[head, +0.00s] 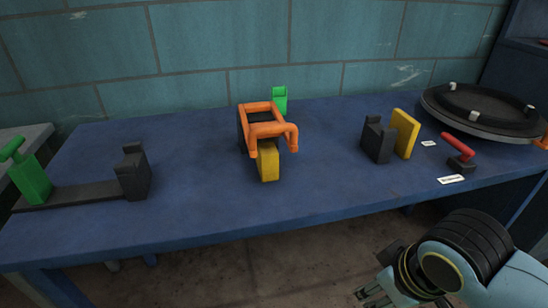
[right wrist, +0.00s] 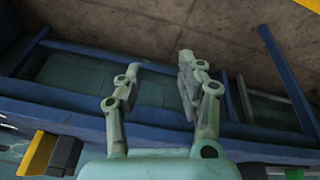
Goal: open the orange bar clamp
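The orange clamp (head: 265,128) stands near the middle of the blue table in the head view. It is an orange tubular frame with a dark part at its left, a yellow block (head: 268,163) at its front and a green piece (head: 280,99) behind it. I cannot tell how its parts join. My right gripper (head: 373,294) is low at the bottom right, in front of the table and well away from the clamp. The right wrist view shows its two fingers (right wrist: 159,70) apart with nothing between them. My left gripper is not in view.
A green clamp (head: 30,180) with a dark bar and block is at the table's left end. A dark block (head: 377,140) and yellow plate (head: 405,133) stand right of centre. A red lever (head: 458,147) and round drum (head: 482,110) are farther right. The table (head: 210,205) is clear at the front.

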